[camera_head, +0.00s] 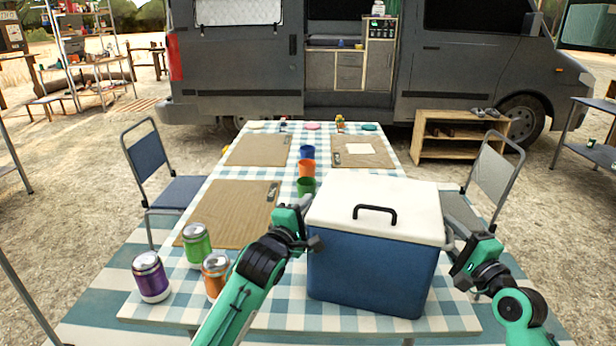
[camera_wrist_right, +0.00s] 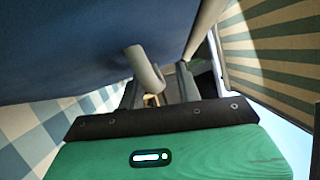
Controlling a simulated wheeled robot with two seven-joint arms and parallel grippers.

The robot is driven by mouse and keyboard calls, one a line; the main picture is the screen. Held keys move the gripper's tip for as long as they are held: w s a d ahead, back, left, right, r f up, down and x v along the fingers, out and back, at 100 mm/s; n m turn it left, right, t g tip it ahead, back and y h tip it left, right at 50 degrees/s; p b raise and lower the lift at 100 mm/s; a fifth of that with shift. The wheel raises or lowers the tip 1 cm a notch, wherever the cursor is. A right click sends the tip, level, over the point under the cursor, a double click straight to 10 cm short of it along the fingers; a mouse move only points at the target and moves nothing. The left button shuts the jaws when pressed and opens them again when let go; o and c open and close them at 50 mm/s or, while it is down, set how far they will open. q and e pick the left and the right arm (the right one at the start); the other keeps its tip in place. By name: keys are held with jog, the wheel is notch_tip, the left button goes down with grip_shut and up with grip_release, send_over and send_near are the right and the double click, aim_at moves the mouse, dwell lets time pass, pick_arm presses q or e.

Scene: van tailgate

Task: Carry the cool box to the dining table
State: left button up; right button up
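The cool box (camera_head: 372,272), blue with a white lid and a black top handle, is at the near right of the dining table (camera_head: 157,313), which has a blue-and-white checked top. It looks upright; its base shows no clear gap above the table. My left gripper (camera_head: 316,243) is at the box's left side; its finger closure is hidden. My right gripper (camera_head: 452,244) is at the right side, by a grey side handle (camera_wrist_right: 143,68) in the right wrist view. Its dark fingers are around or beside that handle; I cannot tell if they are shut on it.
Green (camera_head: 196,243), purple (camera_head: 151,277) and orange (camera_head: 215,274) cans stand at the near left. Cups (camera_head: 306,168) and brown placemats (camera_head: 231,209) lie beyond. Folding chairs flank the table, left (camera_head: 164,190) and right (camera_head: 492,178). A low wooden shelf (camera_head: 455,150) stands before the van (camera_head: 235,72).

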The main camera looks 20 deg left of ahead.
jog(key=shift+s+d+f, duration=0.1)
jog(key=shift+s+d, duration=0.25)
pick_arm(q)
jog(key=s+a, duration=0.2)
jog(key=s, duration=0.9)
jog(key=shift+s+f, duration=0.2)
jog(key=shift+s, duration=0.2)
pick_arm(e)
jog(key=v, duration=1.1)
pick_arm(q)
jog(key=shift+f, duration=0.1)
